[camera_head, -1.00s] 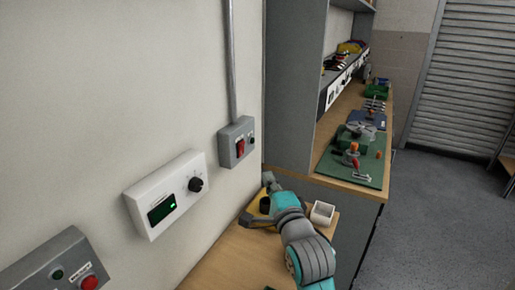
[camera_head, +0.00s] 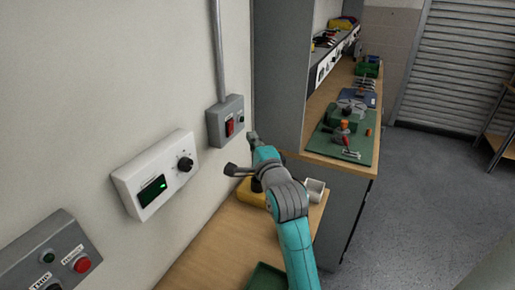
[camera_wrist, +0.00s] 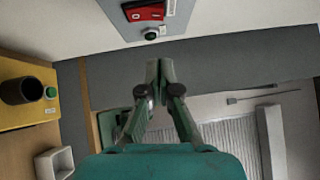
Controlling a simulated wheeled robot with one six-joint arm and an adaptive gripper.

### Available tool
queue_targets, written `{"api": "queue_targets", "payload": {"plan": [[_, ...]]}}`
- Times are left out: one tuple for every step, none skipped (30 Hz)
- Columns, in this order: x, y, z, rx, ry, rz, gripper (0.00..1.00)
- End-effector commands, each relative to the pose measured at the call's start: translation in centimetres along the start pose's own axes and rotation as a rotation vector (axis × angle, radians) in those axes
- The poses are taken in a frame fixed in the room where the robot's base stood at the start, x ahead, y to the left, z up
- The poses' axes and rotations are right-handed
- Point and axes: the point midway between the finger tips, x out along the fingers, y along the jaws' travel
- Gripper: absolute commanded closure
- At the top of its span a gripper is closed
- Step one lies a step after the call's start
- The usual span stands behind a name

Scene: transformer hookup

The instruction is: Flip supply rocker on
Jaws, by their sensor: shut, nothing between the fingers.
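The supply rocker is a red switch (camera_head: 229,127) on a grey wall box (camera_head: 214,126) below a conduit. In the wrist view the red rocker (camera_wrist: 146,11) shows at the top edge, marked "O" and partly cut off, with a dark green round button (camera_wrist: 151,35) near it. My gripper (camera_head: 252,137) is just right of the box in the head view. In the wrist view my gripper (camera_wrist: 159,68) has its fingertips together, empty, and below the rocker in the picture. I see no contact with the box. How far the rocker is tilted is unclear.
A white dial unit (camera_head: 155,174) and a grey box with a red button (camera_head: 82,264) are on the wall at left. A yellow box (camera_wrist: 30,92) and a white open container (camera_wrist: 55,163) stand on the wooden bench. A grey cabinet (camera_head: 282,75) rises right of the gripper.

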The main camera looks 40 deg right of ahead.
Motion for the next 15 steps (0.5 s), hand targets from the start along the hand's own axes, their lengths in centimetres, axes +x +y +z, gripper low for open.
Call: {"api": "queue_targets", "payload": {"plan": [[1.0,-0.1,0.0,0.000,0.000,-0.001,1.00],[1.6,-0.1,0.0,0.000,0.000,0.000,1.00],[2.3,0.0,0.0,0.000,0.000,0.000,1.00],[2.9,-0.1,0.0,0.000,0.000,0.000,1.00],[3.3,-0.1,0.0,0.000,0.000,0.000,1.00],[3.8,0.0,0.6,0.000,-0.003,0.001,1.00],[4.1,-0.1,1.0,0.000,-0.004,0.000,1.00],[4.3,-0.1,1.3,0.000,-0.004,0.000,1.00],[4.7,0.0,1.6,0.000,-0.003,0.000,1.00],[4.9,0.0,1.9,0.000,-0.003,0.001,1.00],[5.1,0.0,2.0,0.000,-0.002,0.000,1.00],[5.4,0.0,2.3,-0.001,-0.002,0.000,1.00],[5.5,0.0,2.5,-0.001,-0.002,0.000,1.00],[5.7,0.0,2.6,0.000,-0.002,0.000,1.00],[5.8,0.0,2.7,0.000,-0.002,0.000,1.00]]}}
